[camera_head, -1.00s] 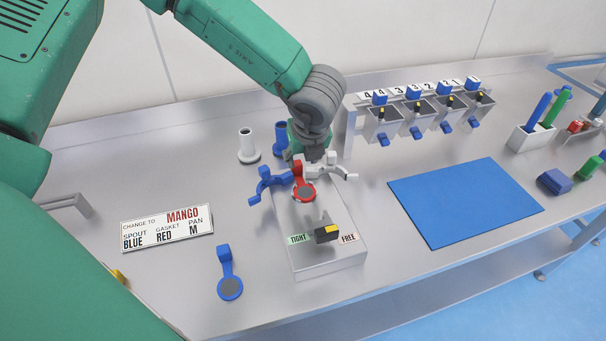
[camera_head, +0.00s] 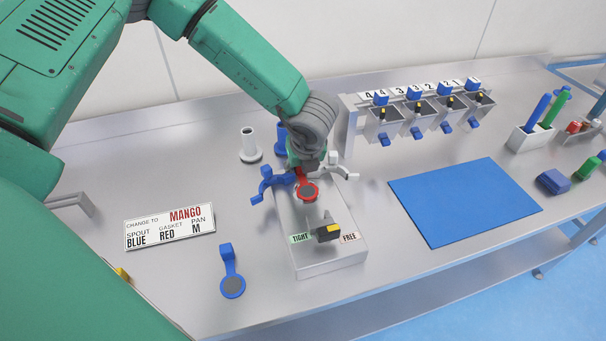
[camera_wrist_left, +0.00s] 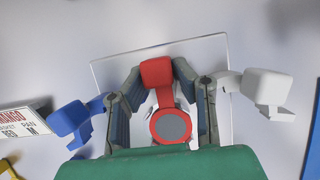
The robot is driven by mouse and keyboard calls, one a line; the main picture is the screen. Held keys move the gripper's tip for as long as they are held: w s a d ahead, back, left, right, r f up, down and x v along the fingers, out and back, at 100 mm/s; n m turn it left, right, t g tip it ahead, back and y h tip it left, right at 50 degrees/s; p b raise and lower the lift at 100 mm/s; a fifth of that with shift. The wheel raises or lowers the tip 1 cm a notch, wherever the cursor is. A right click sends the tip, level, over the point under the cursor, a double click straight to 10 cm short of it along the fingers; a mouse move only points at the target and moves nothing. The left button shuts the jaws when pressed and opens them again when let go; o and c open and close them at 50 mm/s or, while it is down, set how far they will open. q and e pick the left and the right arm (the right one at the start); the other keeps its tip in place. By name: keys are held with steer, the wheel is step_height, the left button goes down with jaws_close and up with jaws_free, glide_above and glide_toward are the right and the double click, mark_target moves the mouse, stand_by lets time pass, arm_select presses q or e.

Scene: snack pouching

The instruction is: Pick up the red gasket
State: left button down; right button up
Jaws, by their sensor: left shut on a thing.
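The red gasket (camera_head: 308,191) is a round ring with a grey disc and an upright red tab, over the grey block (camera_head: 330,264). In the left wrist view its ring (camera_wrist_left: 171,126) and tab (camera_wrist_left: 157,72) lie between the fingers. My left gripper (camera_head: 302,172) is shut on the red gasket's tab, its fingers on both sides of it. Whether the gasket touches the block is hard to tell. A blue piece (camera_head: 268,183) is left of the gripper and a white piece (camera_head: 344,172) right of it. My right gripper is not in view.
A blue gasket (camera_head: 232,286) lies at the front left near a sign (camera_head: 170,228). A black knob (camera_head: 325,230) sits on the block between TIGHT and FREE labels. White (camera_head: 249,148) and blue (camera_head: 281,136) spouts stand behind. A blue mat (camera_head: 464,202) lies clear at right.

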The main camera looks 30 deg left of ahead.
arm_select(q)
steer(key=shift+a+r, duration=0.1)
steer(key=shift+a, duration=0.1)
steer(key=shift+w+a+r, duration=0.1)
steer(key=shift+r, duration=0.25)
step_height(320, 180, up, 9)
steer(key=shift+r, duration=0.1)
